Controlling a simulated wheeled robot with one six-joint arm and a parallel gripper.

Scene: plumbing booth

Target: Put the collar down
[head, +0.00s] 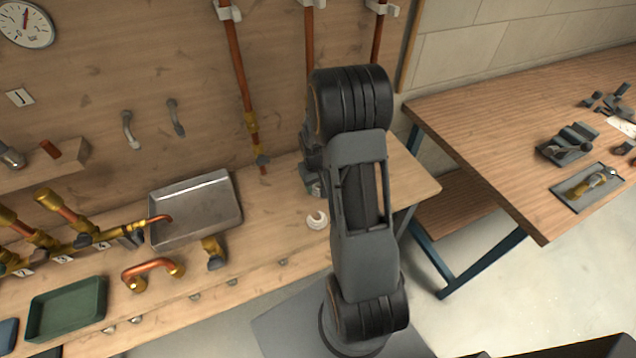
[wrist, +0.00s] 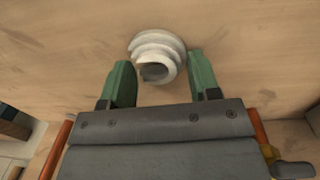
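My gripper (wrist: 159,64) is open, with one green finger on each side of the collar. The fingers show no clear grip on it; whether one touches it I cannot tell. In the head view my arm hides most of the gripper.
A metal tray (head: 196,212), a bent copper pipe (head: 152,268), a brass fitting (head: 213,252) and a green tray (head: 68,310) are on the bench to the left. Copper pipes (head: 240,75) run down the back wall. A second wooden table (head: 500,130) stands at right.

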